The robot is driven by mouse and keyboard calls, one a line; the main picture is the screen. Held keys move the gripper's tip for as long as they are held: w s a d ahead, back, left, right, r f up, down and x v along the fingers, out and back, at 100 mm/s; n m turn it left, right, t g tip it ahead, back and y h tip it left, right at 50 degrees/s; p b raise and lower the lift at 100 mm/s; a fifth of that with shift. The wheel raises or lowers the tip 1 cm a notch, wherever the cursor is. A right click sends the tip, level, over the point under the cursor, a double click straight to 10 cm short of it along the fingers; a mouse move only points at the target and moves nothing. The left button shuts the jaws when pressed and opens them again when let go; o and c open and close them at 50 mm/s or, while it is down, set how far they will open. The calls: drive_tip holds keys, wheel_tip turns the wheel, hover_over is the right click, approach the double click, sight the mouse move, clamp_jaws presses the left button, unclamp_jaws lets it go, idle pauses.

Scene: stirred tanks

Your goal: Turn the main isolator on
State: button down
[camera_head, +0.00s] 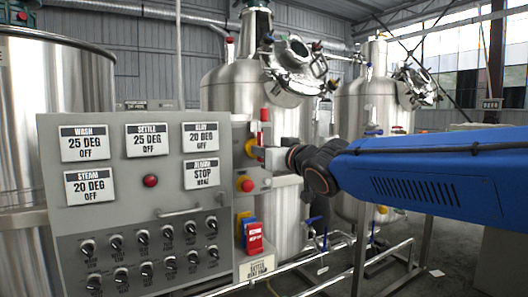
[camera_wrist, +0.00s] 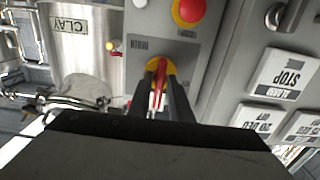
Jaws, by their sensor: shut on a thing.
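The main isolator is a red handle on a yellow round plate (camera_head: 250,147), on the narrow side face of the grey control cabinet. In the wrist view the red handle (camera_wrist: 160,78) stands between my two dark fingers, running roughly up and down the picture. My gripper (camera_head: 264,153) reaches it from the right and is shut on the handle; it also shows in the wrist view (camera_wrist: 160,90). The fingers hide part of the handle and plate. An upside-down label plate (camera_wrist: 140,45) sits beside the isolator; I cannot read it surely.
A red mushroom button on yellow (camera_head: 245,184) sits just below the isolator, close to my gripper. Red and blue tags (camera_head: 254,237) hang lower. The cabinet front (camera_head: 130,200) carries displays and several knobs. Steel tanks (camera_head: 235,90) stand behind; pipe rails run at lower right.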

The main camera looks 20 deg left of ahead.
drive_tip(key=shift+f, duration=0.1)
idle(0.3)
drive_tip(key=c, duration=1.8)
unclamp_jaws()
drive_tip(key=v, duration=1.7)
drive_tip(key=shift+s+d, duration=0.1)
drive_tip(key=shift+s, duration=0.1)
drive_tip(key=shift+d, duration=0.1)
